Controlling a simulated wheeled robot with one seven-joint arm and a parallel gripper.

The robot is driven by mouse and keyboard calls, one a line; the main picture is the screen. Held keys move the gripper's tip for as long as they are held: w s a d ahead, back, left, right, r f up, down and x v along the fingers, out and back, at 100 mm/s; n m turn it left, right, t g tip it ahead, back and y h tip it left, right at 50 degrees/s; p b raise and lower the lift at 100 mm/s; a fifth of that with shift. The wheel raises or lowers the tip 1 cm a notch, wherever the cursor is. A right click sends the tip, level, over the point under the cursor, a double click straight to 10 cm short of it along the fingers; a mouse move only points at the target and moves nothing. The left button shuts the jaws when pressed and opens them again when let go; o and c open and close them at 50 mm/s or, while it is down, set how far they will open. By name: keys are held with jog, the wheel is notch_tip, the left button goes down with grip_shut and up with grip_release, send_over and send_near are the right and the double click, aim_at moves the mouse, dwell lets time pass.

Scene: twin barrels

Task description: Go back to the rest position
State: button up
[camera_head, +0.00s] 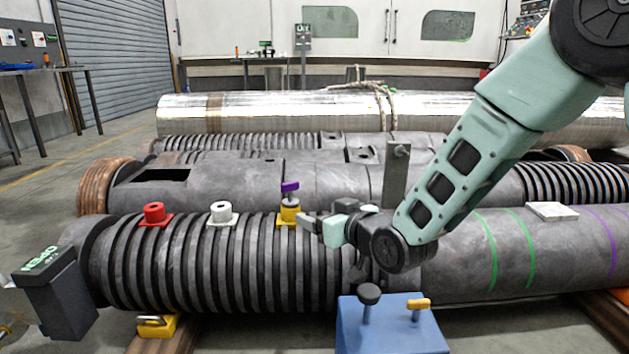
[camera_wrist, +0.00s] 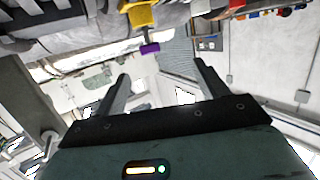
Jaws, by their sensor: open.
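My gripper (camera_head: 322,214) is near the middle of the head view, just above the front ribbed barrel (camera_head: 190,265), with its fingers pointing left. In the wrist view my gripper (camera_wrist: 160,68) shows two fingers spread apart with nothing between them. A yellow holder (camera_head: 289,214) with a purple-topped piece (camera_head: 290,187) stands on the barrel just left of the fingertips. In the wrist view the yellow holder (camera_wrist: 140,14) and purple top (camera_wrist: 149,48) appear upside down, beyond the fingers. I cannot tell whether a finger touches the holder.
A red holder (camera_head: 154,215) and a white holder (camera_head: 221,213) stand farther left on the barrel. A blue box (camera_head: 390,330) with a black knob stands in front. An upright grey plate (camera_head: 396,175) rises behind my wrist. A white block (camera_head: 552,211) lies at right.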

jog(key=s+d+r+g+h+p, duration=0.3)
jog(key=s+d+r+g+p, duration=0.15)
jog(key=s, duration=0.75)
jog(key=s+d+r+n+g+h+p, duration=0.1)
jog(key=s+d+r+g+h+p, duration=0.25)
jog(key=s, duration=0.85)
jog(key=s+d+r+g+h+p, duration=0.2)
jog(key=s+d+r+g+p, duration=0.3)
jog(key=s, duration=0.8)
notch_tip(320, 180, up, 37)
jog(key=w+a+p, duration=0.1)
jog(key=a+p, duration=0.1)
jog(key=p, duration=3.6)
jog(key=shift+y, duration=0.35)
